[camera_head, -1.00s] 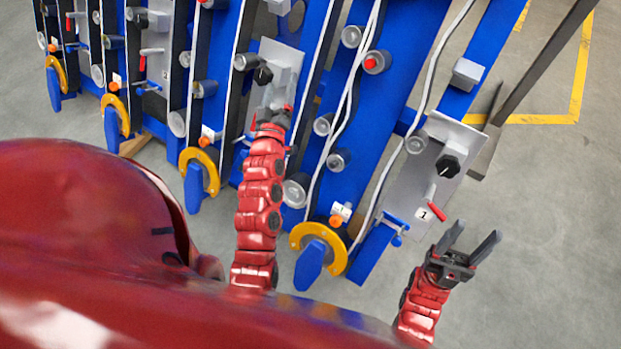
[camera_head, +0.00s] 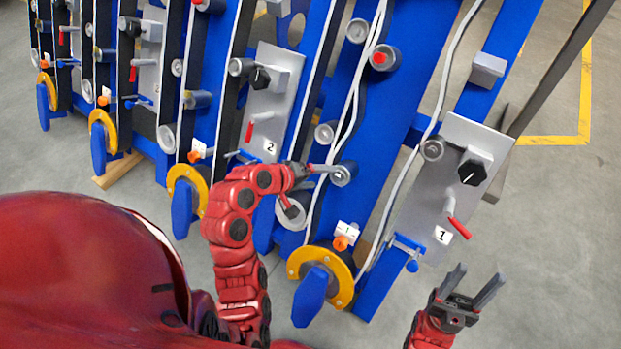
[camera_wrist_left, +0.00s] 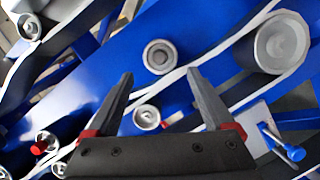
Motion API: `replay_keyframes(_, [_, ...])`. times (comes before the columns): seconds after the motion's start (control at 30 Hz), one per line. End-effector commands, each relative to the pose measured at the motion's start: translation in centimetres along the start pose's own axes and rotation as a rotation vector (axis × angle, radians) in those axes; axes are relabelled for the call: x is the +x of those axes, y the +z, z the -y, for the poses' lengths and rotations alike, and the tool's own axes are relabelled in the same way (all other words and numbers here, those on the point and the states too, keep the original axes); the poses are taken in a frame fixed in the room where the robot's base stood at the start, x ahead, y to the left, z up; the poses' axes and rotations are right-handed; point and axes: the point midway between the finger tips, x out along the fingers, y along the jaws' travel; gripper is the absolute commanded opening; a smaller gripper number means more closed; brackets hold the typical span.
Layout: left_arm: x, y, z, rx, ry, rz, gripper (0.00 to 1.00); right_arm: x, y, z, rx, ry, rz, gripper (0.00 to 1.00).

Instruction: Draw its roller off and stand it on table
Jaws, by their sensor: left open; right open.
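Grey cylindrical rollers stick out of the blue machine frame. One roller (camera_head: 343,174) is near one fingertip of my left gripper (camera_head: 315,190), and a wider one (camera_head: 290,213) is by the other; contact cannot be told. In the left wrist view, my left gripper (camera_wrist_left: 158,74) is open and empty, with a round roller (camera_wrist_left: 160,57) lying beyond and between its fingertips. A smaller roller (camera_wrist_left: 147,117) shows nearer, between the fingers, and a large one (camera_wrist_left: 280,42) at the upper right. My right gripper (camera_head: 478,278) is open and empty over the floor. No table is in view.
A grey panel labelled 1 (camera_head: 455,180) and one labelled 2 (camera_head: 270,110) carry black knobs and red levers. White belts or cables run along the frame. A yellow ring with blue handle (camera_head: 320,275) projects in front. Floor at right is open.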

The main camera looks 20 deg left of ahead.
Motion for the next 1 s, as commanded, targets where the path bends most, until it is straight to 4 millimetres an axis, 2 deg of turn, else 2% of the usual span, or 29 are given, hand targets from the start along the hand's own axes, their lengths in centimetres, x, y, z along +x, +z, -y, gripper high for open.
replay_keyframes(0.2, [5.1,0.2,0.1,0.002,-0.002,0.008,0.86,-0.8,0.1,0.0,0.0,0.0,0.0,0.56])
replay_keyframes(0.5, [11.3,0.1,0.1,0.001,-0.001,0.003,0.86,-1.6,0.3,0.1,0.0,0.0,0.0,0.56])
replay_keyframes(0.7, [13.6,0.0,0.1,0.001,-0.001,-0.001,0.86,-1.9,0.3,0.1,0.0,0.0,0.0,0.56])
replay_keyframes(1.0, [14.3,-0.1,0.0,0.001,0.0,-0.002,0.86,-1.9,0.3,0.1,0.0,0.0,0.0,0.56])
